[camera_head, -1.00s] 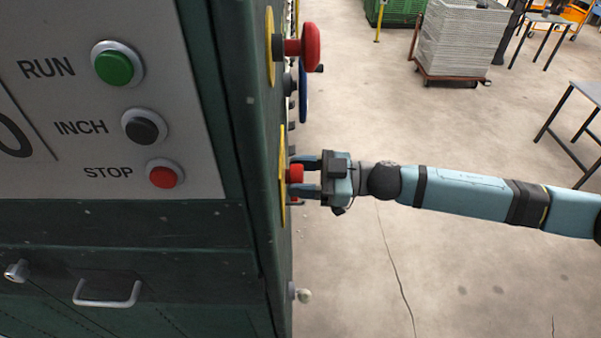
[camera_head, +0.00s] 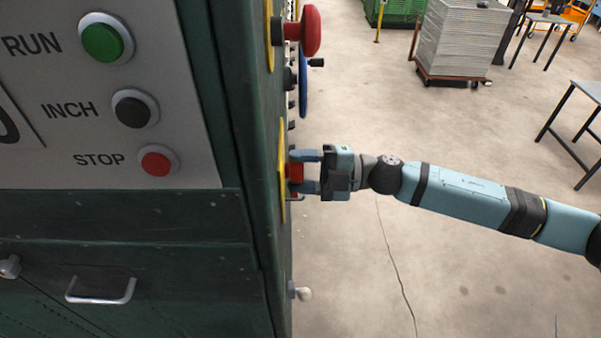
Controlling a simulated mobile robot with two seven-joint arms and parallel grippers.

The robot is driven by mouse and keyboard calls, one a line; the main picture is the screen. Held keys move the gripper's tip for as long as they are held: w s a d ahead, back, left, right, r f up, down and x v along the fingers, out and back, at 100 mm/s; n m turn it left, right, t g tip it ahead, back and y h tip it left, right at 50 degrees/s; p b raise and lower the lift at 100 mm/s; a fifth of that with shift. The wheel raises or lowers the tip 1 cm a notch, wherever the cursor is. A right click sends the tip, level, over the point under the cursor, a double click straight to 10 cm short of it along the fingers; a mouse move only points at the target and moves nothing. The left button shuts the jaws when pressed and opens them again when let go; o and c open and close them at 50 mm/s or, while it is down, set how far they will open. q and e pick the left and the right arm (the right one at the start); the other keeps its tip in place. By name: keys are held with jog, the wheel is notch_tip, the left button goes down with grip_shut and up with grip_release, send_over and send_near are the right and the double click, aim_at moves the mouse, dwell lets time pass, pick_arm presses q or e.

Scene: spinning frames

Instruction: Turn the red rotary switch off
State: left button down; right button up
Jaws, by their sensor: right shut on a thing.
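The red rotary switch (camera_head: 295,173) sits on a yellow plate (camera_head: 282,172) on the side face of the green machine. I see it nearly edge-on. My right gripper (camera_head: 305,173) reaches in from the right and is shut on the red switch, with one finger above it and one below. The fingers partly hide the switch, and its marked positions do not show from here. My left gripper is not in view.
A red mushroom knob (camera_head: 311,31) and a blue wheel (camera_head: 303,88) stick out above the gripper. A small pale knob (camera_head: 304,294) is below. The front panel has a green button (camera_head: 102,42), black button (camera_head: 133,111) and red stop button (camera_head: 157,163). Open floor lies right.

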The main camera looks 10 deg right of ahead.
jog(key=shift+n+b, duration=0.5)
jog(key=shift+n, duration=1.2)
jog(key=o, duration=0.9)
jog(key=shift+d+f, duration=0.1)
jog(key=shift+d, duration=0.1)
jog(key=r+b+v, duration=0.1)
jog(key=b+v, duration=0.2)
jog(key=v, duration=1)
jog(key=shift+d+f+b, duration=0.25)
jog(key=shift+f+b, duration=0.1)
jog(key=shift+f, duration=0.05)
